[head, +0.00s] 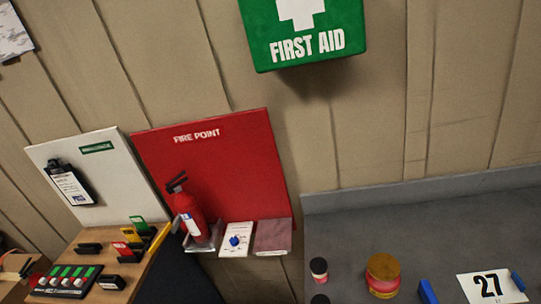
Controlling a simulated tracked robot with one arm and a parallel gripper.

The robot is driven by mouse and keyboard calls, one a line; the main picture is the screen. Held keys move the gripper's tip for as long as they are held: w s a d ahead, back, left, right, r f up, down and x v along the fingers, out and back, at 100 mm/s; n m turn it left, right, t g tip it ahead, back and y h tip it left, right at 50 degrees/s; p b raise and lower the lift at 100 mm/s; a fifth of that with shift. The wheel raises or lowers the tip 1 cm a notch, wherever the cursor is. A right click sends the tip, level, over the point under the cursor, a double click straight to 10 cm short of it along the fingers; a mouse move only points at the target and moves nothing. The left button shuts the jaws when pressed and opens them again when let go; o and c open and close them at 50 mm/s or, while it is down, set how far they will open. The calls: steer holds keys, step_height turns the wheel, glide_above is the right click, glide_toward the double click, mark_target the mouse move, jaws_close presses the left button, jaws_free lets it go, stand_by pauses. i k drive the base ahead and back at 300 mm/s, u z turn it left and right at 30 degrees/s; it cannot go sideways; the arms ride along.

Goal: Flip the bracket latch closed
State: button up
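A red fire extinguisher (189,214) with a black handle at its top stands in front of the red FIRE POINT board (262,152), left of the middle. A light grey metal bracket (203,244) shows around its foot. The bracket latch is too small for me to make out or to tell its position. My gripper is not in view.
Right of the extinguisher are a white panel with a blue knob (234,240) and a dull red block (272,237). A wooden desk (90,236) with a switch box (66,281) lies left. A grey counter (440,222) at right holds jars and a number 27 card (490,286).

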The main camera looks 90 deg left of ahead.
mark_target(148, 248)
steer(key=u, duration=0.05)
steer(key=k, duration=2.75)
steer(key=u, duration=1.55)
steer(key=i, duration=1)
steer(key=z, duration=0.1)
